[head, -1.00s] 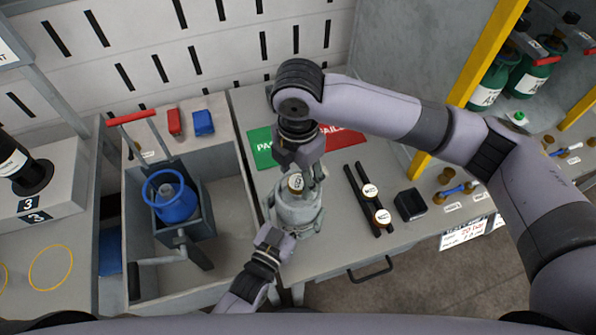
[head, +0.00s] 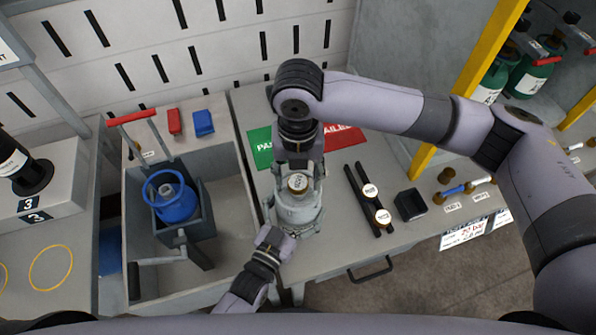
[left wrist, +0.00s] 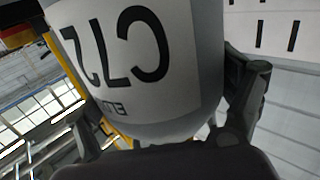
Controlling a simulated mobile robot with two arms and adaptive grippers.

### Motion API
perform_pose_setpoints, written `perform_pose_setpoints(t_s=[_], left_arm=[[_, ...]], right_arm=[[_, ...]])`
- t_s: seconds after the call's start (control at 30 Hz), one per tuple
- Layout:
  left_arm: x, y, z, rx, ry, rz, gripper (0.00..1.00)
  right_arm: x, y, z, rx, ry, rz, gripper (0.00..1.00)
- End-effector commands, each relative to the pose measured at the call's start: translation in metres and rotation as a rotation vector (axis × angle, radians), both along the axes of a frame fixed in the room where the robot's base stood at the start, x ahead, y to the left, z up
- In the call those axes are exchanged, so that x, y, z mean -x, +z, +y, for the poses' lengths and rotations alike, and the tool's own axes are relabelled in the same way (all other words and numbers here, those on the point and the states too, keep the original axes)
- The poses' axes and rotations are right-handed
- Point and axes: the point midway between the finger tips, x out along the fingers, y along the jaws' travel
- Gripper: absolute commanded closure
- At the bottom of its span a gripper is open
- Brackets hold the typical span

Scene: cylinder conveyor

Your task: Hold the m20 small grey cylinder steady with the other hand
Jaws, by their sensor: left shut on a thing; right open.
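The small grey cylinder (head: 300,213) stands upright on the grey bench near its front edge, with a round tan-and-white labelled top (head: 298,183). My left gripper (head: 279,238) comes from the lower left and is shut on the cylinder's lower body. In the left wrist view the cylinder (left wrist: 185,75) fills the space between the fingers, its white label with large black letters upside down. My right gripper (head: 299,172) is open, pointing down over the cylinder, with fingers to either side of the labelled top. I cannot tell whether they touch it.
A green mat (head: 261,147) and a red mat (head: 345,138) lie behind. Two black rails (head: 361,200) with round white-topped pieces and a black box (head: 410,205) lie to the right. A blue vessel in a vise (head: 171,201) is left.

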Motion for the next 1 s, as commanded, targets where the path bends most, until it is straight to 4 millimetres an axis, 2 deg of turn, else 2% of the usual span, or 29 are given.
perform_pose_setpoints(t_s=[0.47, 0.8, 1.0], left_arm=[[0.000, 0.000, 0.000, 0.002, 0.000, 0.001, 0.44], [0.000, 0.000, 0.000, 0.002, 0.000, 0.001, 0.44], [0.000, 0.000, 0.000, 0.002, 0.000, 0.001, 0.44]], right_arm=[[0.000, -0.002, 0.000, 0.000, 0.024, 0.001, 0.48], [0.000, -0.023, 0.000, 0.001, 0.023, 0.002, 0.48], [0.000, -0.025, 0.000, 0.000, 0.023, 0.000, 0.48]])
